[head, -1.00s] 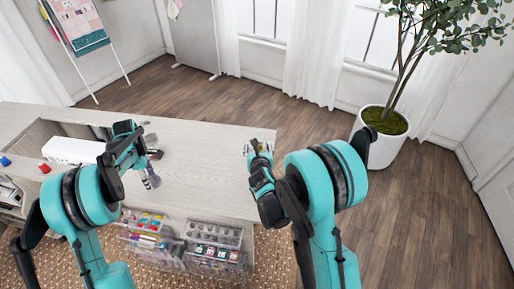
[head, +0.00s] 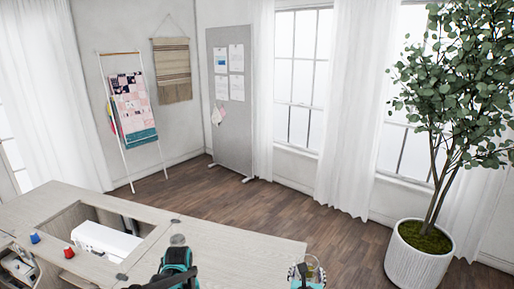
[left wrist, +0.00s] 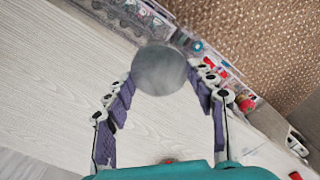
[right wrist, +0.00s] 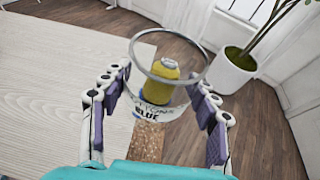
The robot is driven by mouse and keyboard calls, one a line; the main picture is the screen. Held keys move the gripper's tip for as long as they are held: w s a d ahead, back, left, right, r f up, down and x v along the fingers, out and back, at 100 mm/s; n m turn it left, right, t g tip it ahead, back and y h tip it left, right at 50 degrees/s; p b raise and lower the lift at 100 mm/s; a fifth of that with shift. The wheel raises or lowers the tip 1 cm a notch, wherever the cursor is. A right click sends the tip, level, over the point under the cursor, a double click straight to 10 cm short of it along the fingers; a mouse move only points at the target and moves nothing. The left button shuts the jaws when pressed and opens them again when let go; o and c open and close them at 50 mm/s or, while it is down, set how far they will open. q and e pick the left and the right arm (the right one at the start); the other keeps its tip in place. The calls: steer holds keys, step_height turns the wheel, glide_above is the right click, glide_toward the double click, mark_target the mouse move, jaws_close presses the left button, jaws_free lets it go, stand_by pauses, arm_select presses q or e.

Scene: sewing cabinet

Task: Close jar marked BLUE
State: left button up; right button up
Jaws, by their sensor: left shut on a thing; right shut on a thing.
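A clear glass jar (right wrist: 150,112) with an open top shows in the right wrist view. Its white label reads BLUE, and a yellow spool (right wrist: 162,84) is inside. My right gripper (right wrist: 168,92) is shut on the jar, its fingers on both sides. The jar also shows at the bottom of the head view (head: 313,270), near the table's right end. A round grey lid (left wrist: 160,70) is between the fingers of my left gripper (left wrist: 163,82), which is shut on it. The lid is apart from the jar. My left arm is mostly cut off in the head view.
The pale wood table (head: 235,250) has a recess with a white machine (head: 105,240). A blue spool (head: 35,238) and a red spool (head: 69,252) stand at the left. Clear organisers (left wrist: 145,15) lie below the table edge. A potted plant (head: 420,262) stands at the right.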

arm_select(q)
steer(key=s+d+m, duration=0.3)
steer(key=s+m, duration=0.2)
steer(key=s, duration=0.1)
steer(key=shift+s+d+m, duration=0.15)
steer(key=shift+s+m, duration=0.05)
steer(key=shift+m, duration=0.2)
arm_select(e)
steer(key=shift+m+h, duration=0.4)
steer(key=shift+h, duration=0.1)
steer(key=s, duration=0.1)
steer(key=s+d+r, duration=0.1)
steer(key=s, duration=0.1)
steer(key=s+d+r, duration=0.1)
steer(key=s, duration=0.1)
steer(key=shift+d, duration=0.15)
arm_select(q)
steer(key=shift+f, duration=0.1)
arm_select(e)
steer(key=s+a+r+n+y, duration=0.2)
steer(key=s+a+n+y, duration=0.2)
steer(key=a, duration=0.6)
steer(key=shift+s+r+n+t+y, duration=0.15)
steer(key=shift+s+n+t+y, duration=0.15)
steer(key=shift+y, duration=0.4)
